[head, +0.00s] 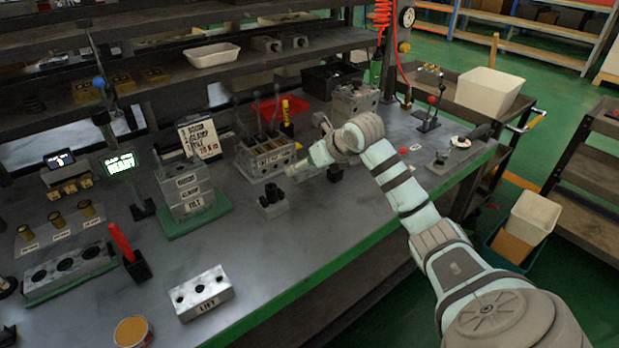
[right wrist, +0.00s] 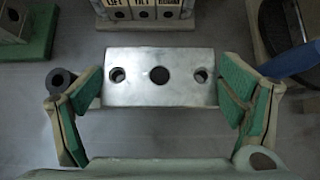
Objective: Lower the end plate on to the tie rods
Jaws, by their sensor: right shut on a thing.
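My right gripper (head: 305,165) reaches in from the right over the bench. In the right wrist view my right gripper (right wrist: 163,88) is shut on the end plate (right wrist: 135,92), a bright metal bar with three holes, between green-lined fingers. In the head view the plate is hard to make out at the gripper, and I cannot tell its height above the bench. A stack of labelled valve blocks (head: 190,195) stands on a green base to the left, apart from the plate. I cannot make out the tie rods. My left gripper is not in view.
A loose LIFT block (head: 202,293) lies at the front.

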